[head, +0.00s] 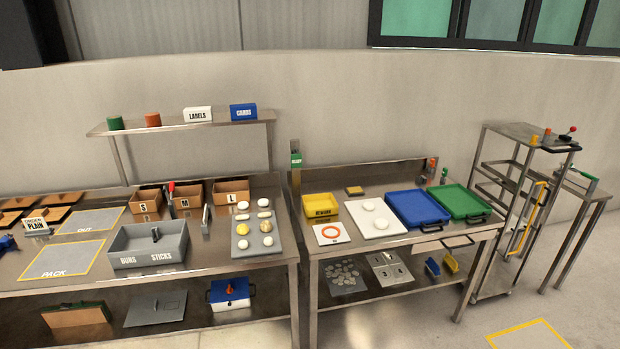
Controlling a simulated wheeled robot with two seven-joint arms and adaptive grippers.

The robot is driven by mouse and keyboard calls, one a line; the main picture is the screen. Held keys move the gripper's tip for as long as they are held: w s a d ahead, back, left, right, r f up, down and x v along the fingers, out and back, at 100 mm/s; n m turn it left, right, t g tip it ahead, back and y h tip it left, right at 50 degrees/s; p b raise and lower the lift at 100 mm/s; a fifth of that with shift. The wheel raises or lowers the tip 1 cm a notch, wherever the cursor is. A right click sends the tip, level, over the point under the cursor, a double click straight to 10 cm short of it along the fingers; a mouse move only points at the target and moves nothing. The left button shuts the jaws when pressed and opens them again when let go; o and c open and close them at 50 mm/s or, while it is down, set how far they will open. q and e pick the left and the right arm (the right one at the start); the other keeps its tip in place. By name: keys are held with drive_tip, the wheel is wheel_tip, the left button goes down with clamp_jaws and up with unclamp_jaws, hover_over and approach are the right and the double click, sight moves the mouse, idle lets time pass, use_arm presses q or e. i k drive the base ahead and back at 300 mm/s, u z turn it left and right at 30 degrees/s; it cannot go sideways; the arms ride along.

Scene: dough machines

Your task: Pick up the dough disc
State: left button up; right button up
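No part of either gripper shows in the head view. A white board (352,228) lies on the right table (296,192) and bears two pale round pieces that look like dough. The smaller round piece (369,205) is toward the back of the board. The larger, flatter one (381,223) is nearer the front. A grey tray (238,252) on the left table (215,262) holds several white and yellowish pieces, some round and some long. I cannot tell which piece is the dough disc.
A white plate with an orange ring (331,233), a yellow bin (322,208), a blue tray (418,208) and a green tray (460,202) surround the board. A grey BUNS/STICKS box (148,262) stands on the left table. A metal rack (520,200) stands right.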

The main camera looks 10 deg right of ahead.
sight(380, 223)
drive_tip(key=z, duration=0.15)
drive_tip(key=i, duration=1.9)
drive_tip(key=z, duration=0.3)
